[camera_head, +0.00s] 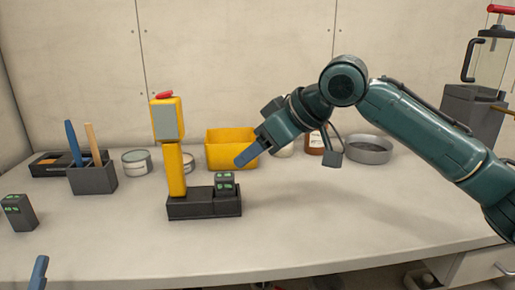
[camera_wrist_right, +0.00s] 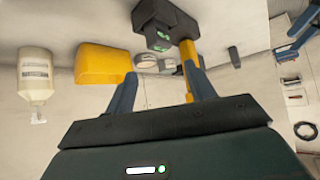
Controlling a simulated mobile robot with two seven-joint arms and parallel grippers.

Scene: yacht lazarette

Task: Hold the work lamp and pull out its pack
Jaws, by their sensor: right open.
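The yellow work lamp (camera_head: 174,167) stands upright on a black base (camera_head: 190,208), with a grey lamp face and a red top. Its dark pack (camera_head: 225,184) with green marks sits at the right end of the base. In the right wrist view the pack (camera_wrist_right: 163,36) and lamp (camera_wrist_right: 188,66) appear beyond the fingers. My right gripper (camera_head: 248,153) is open and empty, above and right of the pack, apart from it. Its two blue fingers show in the wrist view (camera_wrist_right: 163,88). Only a blue tip of my left gripper (camera_head: 38,272) shows at the bottom left.
Another dark pack with green marks (camera_head: 18,212) stands at the left. Behind are a tool holder (camera_head: 93,178), tins (camera_head: 136,162), a yellow bin (camera_head: 222,150) and a grey round dish (camera_head: 368,149). The counter's right front (camera_head: 340,215) is clear.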

